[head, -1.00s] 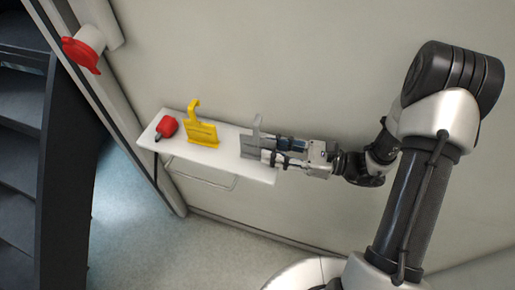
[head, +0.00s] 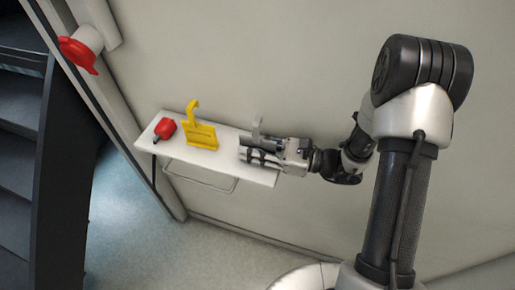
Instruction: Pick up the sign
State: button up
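The yellow one (head: 201,136) stands left of the middle and is clear of my gripper.
A red padlock-like object (head: 165,129) lies at the shelf's left end. A bar handle (head: 205,181) hangs under the shelf's front edge. The wall (head: 290,70) is close behind. A red-capped fitting (head: 78,53) is upper left, and dark stairs (head: 22,150) are at far left.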

aim_at(251, 138)
grip_shut()
jog(key=shift+r, duration=0.1)
dwell(0.3)
notch_tip(251, 138, up, 20)
jog(key=p, duration=0.6)
jog(key=shift+p, duration=0.35)
jog(key=shift+f, duration=0.2)
